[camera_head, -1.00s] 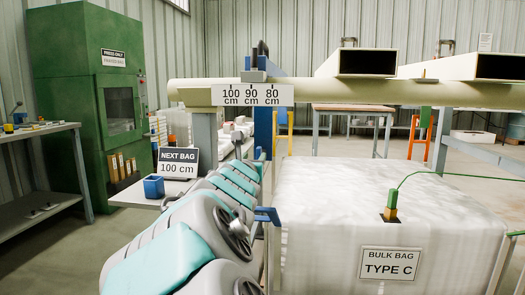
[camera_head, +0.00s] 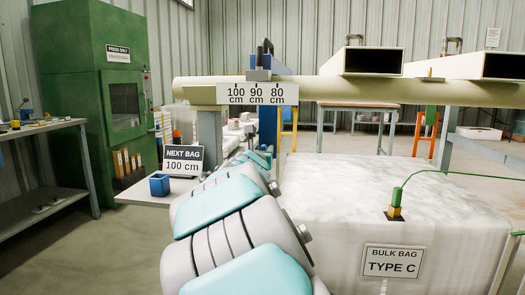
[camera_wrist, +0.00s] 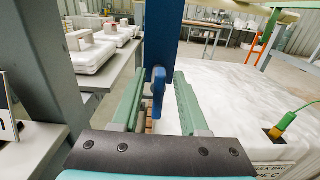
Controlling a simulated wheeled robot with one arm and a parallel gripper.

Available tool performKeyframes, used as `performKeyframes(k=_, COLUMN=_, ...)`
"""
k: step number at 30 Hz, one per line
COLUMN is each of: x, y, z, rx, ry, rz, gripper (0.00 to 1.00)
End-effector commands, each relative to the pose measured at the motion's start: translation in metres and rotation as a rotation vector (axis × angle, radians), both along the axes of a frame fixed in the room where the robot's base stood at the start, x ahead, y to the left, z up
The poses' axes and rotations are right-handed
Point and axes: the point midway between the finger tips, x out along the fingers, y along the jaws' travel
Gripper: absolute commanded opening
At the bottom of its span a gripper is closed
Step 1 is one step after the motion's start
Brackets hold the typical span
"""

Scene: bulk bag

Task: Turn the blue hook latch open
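The blue hook latch (camera_wrist: 158,84) stands upright in the wrist view, in front of a broad blue post (camera_wrist: 163,30). My gripper (camera_wrist: 158,76) has its two green fingers apart, one on each side of the latch in the picture. Gaps show between the latch and both fingers, so it is not clamped. I cannot tell how deep the latch sits between the fingertips. In the head view the blue post (camera_head: 267,128) rises behind my arm, which hides the latch and my fingers.
A white bulk bag (camera_head: 400,190) labelled TYPE C stands close on the right, with a green-wired clip (camera_head: 395,212) on it. A beige beam (camera_head: 330,92) with a cm scale crosses above.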

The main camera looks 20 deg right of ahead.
Motion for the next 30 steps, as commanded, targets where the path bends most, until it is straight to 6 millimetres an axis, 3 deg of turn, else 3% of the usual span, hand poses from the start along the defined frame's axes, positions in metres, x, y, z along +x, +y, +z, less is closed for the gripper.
performKeyframes(k=1, x=-0.0001, y=0.0001, z=0.0, rx=0.0, ry=0.0, rz=0.0, gripper=0.36)
performKeyframes(k=11, x=-0.0001, y=0.0001, z=0.0, rx=0.0, ry=0.0, rz=0.0, gripper=0.0)
performKeyframes(k=30, x=-0.001, y=-0.0013, z=-0.002, rx=0.031, ry=-0.023, rz=-0.001, gripper=0.0)
